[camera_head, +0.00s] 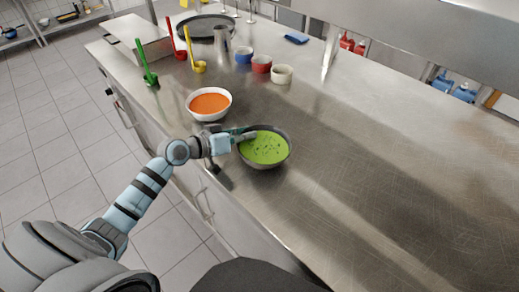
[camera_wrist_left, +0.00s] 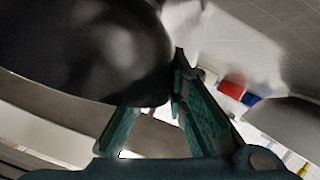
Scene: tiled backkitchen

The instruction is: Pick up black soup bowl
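The black soup bowl (camera_head: 282,158), filled with green soup, is near the counter's front edge in the head view. My left gripper (camera_head: 239,136) is at its left rim, with a finger reaching over the soup. In the left wrist view, the bowl's dark outer wall (camera_wrist_left: 85,45) fills the upper left. The left gripper's teal fingers (camera_wrist_left: 158,112) close in on the bowl's edge, one partly hidden behind the wall and the other along its outside. The exact contact is hidden. The bowl looks about level; I cannot tell whether it touches the counter. My right gripper is not in view.
A white bowl of orange soup (camera_head: 209,117) stands just behind. Green (camera_head: 150,78), red (camera_head: 181,54) and yellow (camera_head: 199,67) ladles, small blue (camera_head: 244,57), red (camera_head: 261,64) and cream (camera_head: 281,75) cups stand farther back. The counter (camera_head: 400,190) to the right is clear.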

